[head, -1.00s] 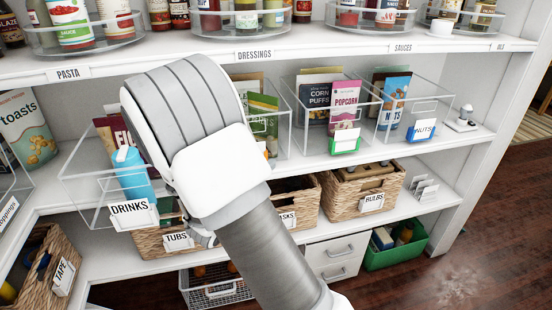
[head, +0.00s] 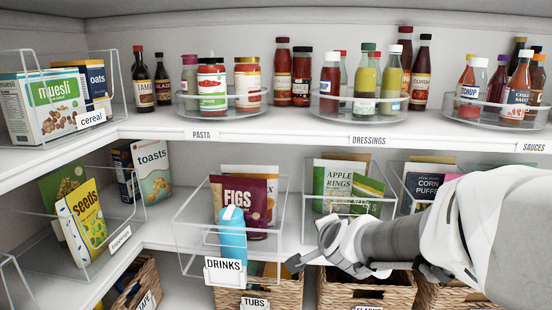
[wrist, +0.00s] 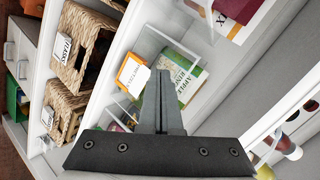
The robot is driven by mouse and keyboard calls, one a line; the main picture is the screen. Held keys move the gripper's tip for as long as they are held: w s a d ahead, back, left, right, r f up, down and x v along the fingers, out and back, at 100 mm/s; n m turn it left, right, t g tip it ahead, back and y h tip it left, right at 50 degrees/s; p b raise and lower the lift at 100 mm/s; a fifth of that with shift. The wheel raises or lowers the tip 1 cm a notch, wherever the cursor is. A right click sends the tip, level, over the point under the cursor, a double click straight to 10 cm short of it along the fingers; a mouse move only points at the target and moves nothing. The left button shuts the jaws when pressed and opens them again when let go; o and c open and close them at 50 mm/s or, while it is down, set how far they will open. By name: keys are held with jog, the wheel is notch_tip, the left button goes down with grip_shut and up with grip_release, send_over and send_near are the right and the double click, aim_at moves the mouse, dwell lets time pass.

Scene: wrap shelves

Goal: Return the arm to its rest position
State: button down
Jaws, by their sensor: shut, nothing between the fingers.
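My gripper (head: 293,265) shows in the head view in front of the shelves, just right of the DRINKS bin (head: 188,238). My arm reaches in from the right edge. In the wrist view my gripper's fingers (wrist: 163,78) are together with nothing between them. Behind them there is a clear bin with a green apple rings pack (wrist: 187,78). The arm hides part of the shelf and bins at the right of the head view.
The DRINKS bin holds a blue bottle (head: 232,235) and a figs pack (head: 258,195). Wicker baskets (head: 262,296) stand below my gripper. Turntables with bottles (head: 390,85) stand on the upper shelf. A seeds pack (head: 85,222) is at left.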

jog(key=s+d+r+n+g, duration=0.1)
jog(key=s+d+n+g, duration=0.15)
jog(key=s+n, duration=0.7)
jog(key=s+d+n+g, duration=0.1)
jog(key=s+n+g, duration=0.3)
jog(key=s, duration=1.1)
notch_tip(320, 180, up, 15)
jog(key=p, duration=1.5)
jog(key=shift+d+r, duration=0.15)
jog(key=shift+d, duration=0.05)
